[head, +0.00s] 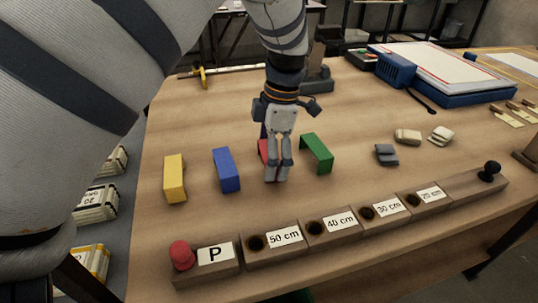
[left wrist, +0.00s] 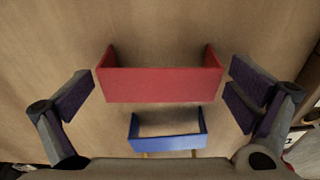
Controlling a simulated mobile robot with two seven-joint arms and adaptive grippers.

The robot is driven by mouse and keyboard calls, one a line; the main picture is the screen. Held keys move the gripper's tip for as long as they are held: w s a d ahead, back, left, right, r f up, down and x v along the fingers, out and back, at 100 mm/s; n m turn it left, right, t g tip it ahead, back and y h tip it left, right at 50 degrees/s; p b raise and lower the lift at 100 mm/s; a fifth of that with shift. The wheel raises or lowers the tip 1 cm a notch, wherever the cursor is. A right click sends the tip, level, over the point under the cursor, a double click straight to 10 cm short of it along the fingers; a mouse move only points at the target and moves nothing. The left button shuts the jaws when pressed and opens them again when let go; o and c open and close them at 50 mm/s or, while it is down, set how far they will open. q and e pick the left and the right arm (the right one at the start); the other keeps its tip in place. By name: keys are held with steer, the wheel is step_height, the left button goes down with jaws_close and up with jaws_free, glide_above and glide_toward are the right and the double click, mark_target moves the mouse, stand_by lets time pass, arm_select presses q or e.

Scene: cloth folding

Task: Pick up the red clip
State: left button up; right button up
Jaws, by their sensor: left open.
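The red clip (head: 263,149) is a U-shaped piece on the wooden table, largely hidden behind my left gripper (head: 276,172) in the head view. In the left wrist view the red clip (left wrist: 160,85) lies between the spread fingers, with its flat back and two short side legs showing. The left gripper (left wrist: 161,82) is open, with a gap between each finger and the clip's ends. Nothing is held. My right gripper is not in view.
A blue clip (head: 226,170) and a yellow clip (head: 174,178) stand to the left, a green clip (head: 317,152) close on the right. A labelled wooden block row (head: 341,224) runs along the front. Small grey and beige blocks (head: 387,155) lie further right.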

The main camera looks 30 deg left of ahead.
arm_select(q)
steer(key=c, duration=0.7)
